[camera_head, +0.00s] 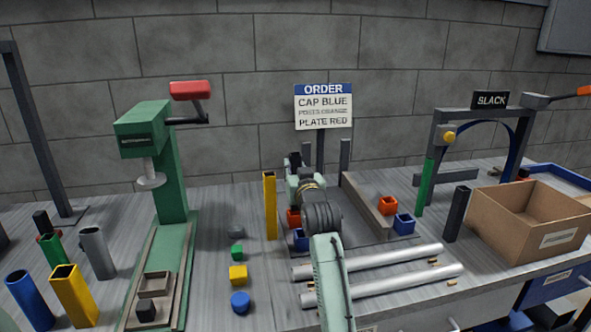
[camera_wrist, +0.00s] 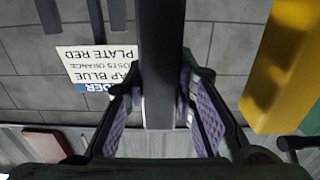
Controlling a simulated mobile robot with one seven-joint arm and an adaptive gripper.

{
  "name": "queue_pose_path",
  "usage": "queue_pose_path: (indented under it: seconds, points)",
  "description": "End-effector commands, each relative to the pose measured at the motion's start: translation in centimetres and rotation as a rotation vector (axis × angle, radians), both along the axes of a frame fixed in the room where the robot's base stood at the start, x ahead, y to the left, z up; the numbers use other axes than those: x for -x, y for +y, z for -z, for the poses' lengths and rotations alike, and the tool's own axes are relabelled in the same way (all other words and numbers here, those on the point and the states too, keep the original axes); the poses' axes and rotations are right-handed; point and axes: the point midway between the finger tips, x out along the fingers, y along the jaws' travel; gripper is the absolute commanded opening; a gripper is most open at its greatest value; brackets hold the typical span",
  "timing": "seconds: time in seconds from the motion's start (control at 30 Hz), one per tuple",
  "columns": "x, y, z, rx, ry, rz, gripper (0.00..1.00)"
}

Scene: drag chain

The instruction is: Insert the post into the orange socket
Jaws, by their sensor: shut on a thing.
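My gripper (camera_wrist: 160,98) is shut on a dark grey square post (camera_wrist: 161,45), with its purple pads on either side of it. The post runs away from the wrist camera and its far end is out of that view. In the head view my gripper (camera_head: 294,168) is just right of a yellow post, partly hidden by my own arm. An orange-red socket (camera_head: 293,217) sits below the gripper, partly covered by my arm. Another orange socket (camera_head: 388,205) with a dark opening is to the right, apart from the gripper. I cannot tell the held post's height over either.
The yellow post (camera_head: 270,205) stands close by; it is also in the wrist view (camera_wrist: 282,70). Blue sockets (camera_head: 404,223) sit near the orange ones. Silver rods (camera_head: 375,262) lie in front. A green press (camera_head: 165,165) stands left, a cardboard box (camera_head: 530,217) right. An order sign (camera_head: 323,107) stands behind.

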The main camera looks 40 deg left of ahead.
Motion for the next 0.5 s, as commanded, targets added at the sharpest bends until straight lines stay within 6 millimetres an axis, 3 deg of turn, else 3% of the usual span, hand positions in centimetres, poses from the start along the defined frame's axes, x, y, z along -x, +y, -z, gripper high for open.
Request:
queue_pose_path:
  seconds: [0.5]
  points:
    - [0.00, 0.00, 0.86, -0.001, -0.001, 0.000, 0.00]
